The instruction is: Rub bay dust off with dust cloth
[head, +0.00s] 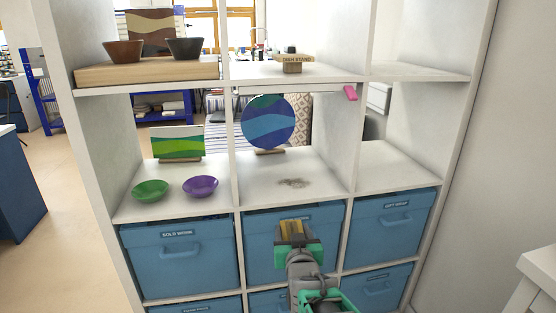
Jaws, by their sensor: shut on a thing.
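A grey-brown patch of dust (293,183) lies on the floor of the middle bay (318,187) of a white shelf unit. My gripper (295,232) is in front of the blue bin below that bay, lower in the picture than the dust and apart from it. The fingers hide part of the cloth.
A round blue-green glass disc (267,122) stands on a small stand behind the dust. The left bay holds a green bowl (150,190), a purple bowl (201,186) and a green panel (177,143). A pink item (350,92) is at the bay's upper right. The right bay (385,165) looks empty.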

